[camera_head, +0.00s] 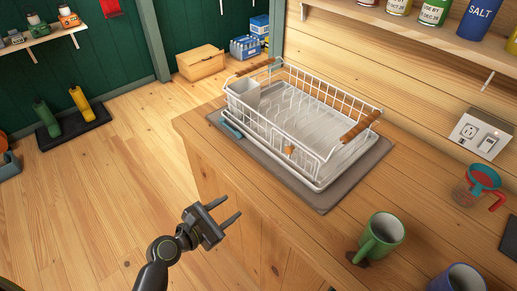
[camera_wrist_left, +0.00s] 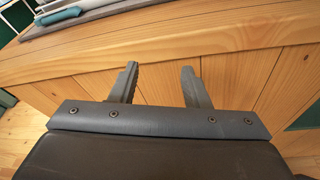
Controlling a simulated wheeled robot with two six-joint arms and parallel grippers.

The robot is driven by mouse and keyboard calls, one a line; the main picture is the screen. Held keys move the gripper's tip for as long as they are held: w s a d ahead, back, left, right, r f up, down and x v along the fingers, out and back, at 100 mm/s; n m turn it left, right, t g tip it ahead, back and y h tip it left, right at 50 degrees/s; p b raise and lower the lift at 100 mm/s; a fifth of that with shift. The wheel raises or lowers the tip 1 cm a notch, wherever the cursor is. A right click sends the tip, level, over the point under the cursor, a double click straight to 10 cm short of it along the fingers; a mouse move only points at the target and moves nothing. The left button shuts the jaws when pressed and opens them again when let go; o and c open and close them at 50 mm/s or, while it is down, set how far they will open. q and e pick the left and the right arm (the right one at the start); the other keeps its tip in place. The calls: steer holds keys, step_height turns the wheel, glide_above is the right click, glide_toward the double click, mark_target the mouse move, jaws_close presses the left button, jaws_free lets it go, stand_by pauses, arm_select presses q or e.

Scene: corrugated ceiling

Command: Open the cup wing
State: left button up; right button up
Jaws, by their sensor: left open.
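A white wire dish rack (camera_head: 330,100) with wooden handles stands on a grey mat on the wooden counter. On its near long side is a wire panel (camera_head: 265,130) with a small orange-brown piece (camera_head: 290,150); this looks like the cup wing, upright against the rack's side. My left gripper (camera_head: 229,208) is open and empty, in front of the counter and apart from the rack. In the left wrist view its two fingers (camera_wrist_left: 160,72) point at the counter's front, below the edge. My right gripper is not in view.
A green mug (camera_head: 382,238), a blue mug (camera_head: 458,279) and a red-handled measuring cup (camera_head: 478,187) stand on the counter to the right. The grey mat (camera_head: 328,197) reaches near the counter's front edge (camera_head: 240,195). Open floor lies left of the counter.

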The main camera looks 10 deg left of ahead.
arm_select(q)
step_height(320, 180, up, 13)
steer(key=s+d+n+t+h, duration=0.1)
steer(key=s+d+n+h, duration=0.1)
steer(key=d+h, duration=0.1)
steer(key=p, duration=0.3)
glide_toward(287, 151)
steer(key=x, duration=0.9)
steer(key=shift+r, duration=0.1)
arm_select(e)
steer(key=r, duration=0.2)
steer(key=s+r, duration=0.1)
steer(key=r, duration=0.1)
arm_select(q)
jaws_close()
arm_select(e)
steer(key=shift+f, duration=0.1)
